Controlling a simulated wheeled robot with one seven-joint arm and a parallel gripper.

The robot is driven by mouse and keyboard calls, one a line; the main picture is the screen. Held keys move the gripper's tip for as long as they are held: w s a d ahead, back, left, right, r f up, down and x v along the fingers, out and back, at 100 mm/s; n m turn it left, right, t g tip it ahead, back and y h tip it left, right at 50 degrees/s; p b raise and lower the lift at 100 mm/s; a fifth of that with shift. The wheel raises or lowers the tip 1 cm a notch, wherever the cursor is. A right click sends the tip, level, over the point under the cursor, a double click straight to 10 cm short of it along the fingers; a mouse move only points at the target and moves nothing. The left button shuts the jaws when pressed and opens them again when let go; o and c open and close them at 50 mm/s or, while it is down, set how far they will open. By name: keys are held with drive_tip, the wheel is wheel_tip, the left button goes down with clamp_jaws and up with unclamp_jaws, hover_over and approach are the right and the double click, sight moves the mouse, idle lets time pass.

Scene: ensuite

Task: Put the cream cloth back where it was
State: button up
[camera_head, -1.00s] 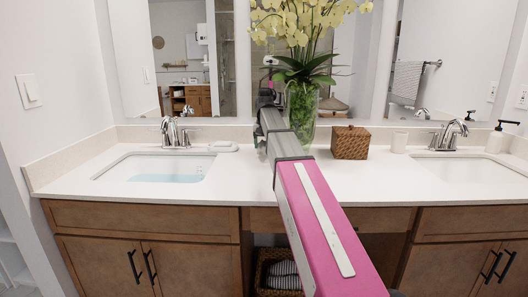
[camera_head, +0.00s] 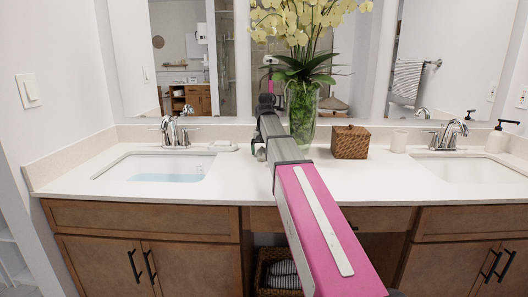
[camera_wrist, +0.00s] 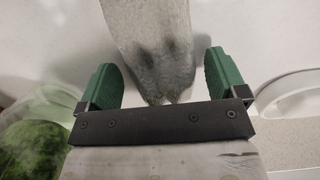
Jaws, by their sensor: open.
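I cannot pick out a cream cloth with certainty in either view. My gripper (camera_wrist: 160,62) is open in the wrist view, its two green fingers spread apart. A pale grey, mottled strip (camera_wrist: 152,30) with dark smudges shows between the fingers. I cannot tell what it is or whether it touches them. In the head view, my arm reaches over the middle of the white counter (camera_head: 225,185) to just left of the plant vase (camera_head: 301,112). The gripper end is small there and partly hidden by the arm.
The left sink (camera_head: 160,161) has a pale blue patch in its bottom; a small white dish (camera_head: 223,146) sits beside it. A woven box (camera_head: 350,143), white cup (camera_head: 399,142) and soap bottle (camera_head: 497,139) stand right. Mirrors line the back. A basket (camera_head: 275,275) sits below.

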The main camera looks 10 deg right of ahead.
sight(264, 150)
wheel_tip(264, 150, up, 12)
idle(0.6)
drive_tip(key=shift+r, duration=0.1)
